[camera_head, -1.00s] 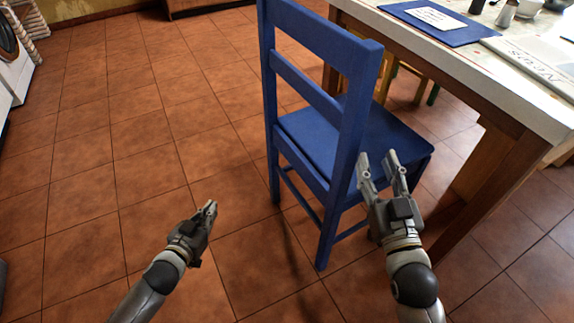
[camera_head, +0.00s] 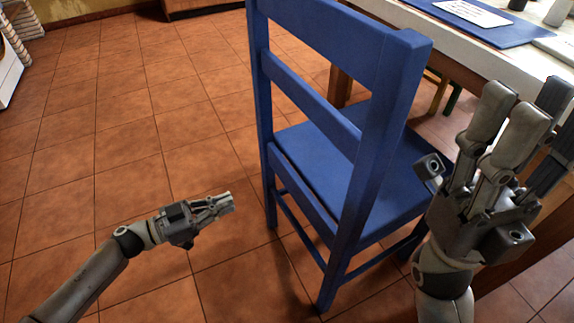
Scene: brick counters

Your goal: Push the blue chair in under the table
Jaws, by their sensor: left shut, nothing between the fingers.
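The blue chair (camera_head: 375,155) stands upright on the tiled floor, its backrest towards me and its seat towards the table (camera_head: 482,52). The table is wooden-sided with a pale top, at the upper right. The seat's far edge is partly hidden by my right gripper. My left gripper (camera_head: 230,202) is shut and empty, just left of the chair's back. A small gap shows between its tips and the chair's left leg. My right gripper (camera_head: 528,105) is raised large at the right, in front of the table edge. Its fingers look spread, with nothing visible between them.
A blue mat (camera_head: 480,22) with a white paper lies on the table, with small containers beside it. A table leg (camera_head: 340,86) and a yellowish piece of furniture stand beyond the chair. The tiled floor to the left is clear. A white appliance stands at the far left.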

